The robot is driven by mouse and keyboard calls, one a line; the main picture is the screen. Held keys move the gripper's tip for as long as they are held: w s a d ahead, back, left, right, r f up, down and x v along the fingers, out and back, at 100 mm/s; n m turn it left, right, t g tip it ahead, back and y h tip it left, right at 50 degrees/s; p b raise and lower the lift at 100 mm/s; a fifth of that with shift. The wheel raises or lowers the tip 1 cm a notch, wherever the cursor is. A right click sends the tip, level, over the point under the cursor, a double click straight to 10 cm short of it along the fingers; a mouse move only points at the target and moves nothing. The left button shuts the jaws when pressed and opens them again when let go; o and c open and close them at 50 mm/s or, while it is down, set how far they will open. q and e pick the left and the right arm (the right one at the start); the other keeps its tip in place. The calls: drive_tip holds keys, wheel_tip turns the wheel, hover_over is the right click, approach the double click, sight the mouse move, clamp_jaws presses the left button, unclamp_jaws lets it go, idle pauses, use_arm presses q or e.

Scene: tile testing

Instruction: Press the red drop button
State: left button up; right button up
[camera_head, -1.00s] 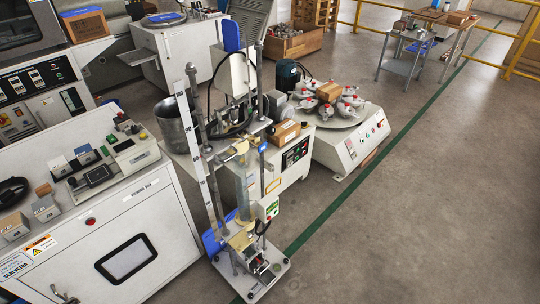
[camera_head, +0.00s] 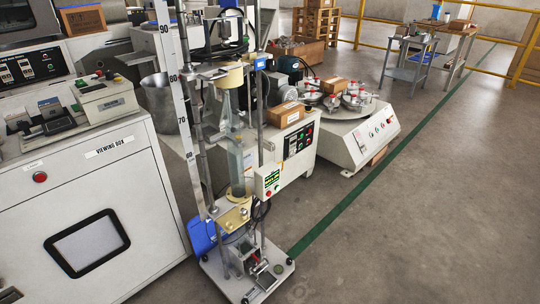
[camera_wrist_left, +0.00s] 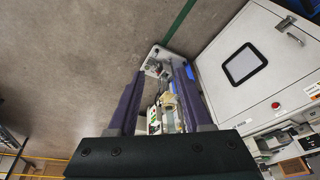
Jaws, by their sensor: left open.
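The drop tester is a tall frame with a ruler (camera_head: 173,95), a clear tube (camera_head: 237,165) and a grey base plate (camera_head: 262,283). A small white control box (camera_head: 267,181) is fixed to its right side, with a green display and a tiny red spot (camera_head: 268,193) that looks like a button. The wrist view shows the tester upside down, with the control box (camera_wrist_left: 154,122) partly visible between my fingers. My left gripper (camera_wrist_left: 160,72) is open and empty, apart from the tester, and not visible in the head view. My right gripper is in neither view.
A white viewing box (camera_head: 150,180) with its own red button (camera_head: 40,177) stands left of the tester. A machine with a cardboard box (camera_head: 286,114) and a round polishing machine (camera_head: 365,135) stand behind. The floor (camera_head: 430,220) at the right is clear.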

use_arm(q)
drive_tip(key=shift+r, duration=0.1)
idle(0.3)
drive_tip(key=shift+d, duration=0.1)
drive_tip(key=c, duration=0.8)
idle(0.4)
idle(0.6)
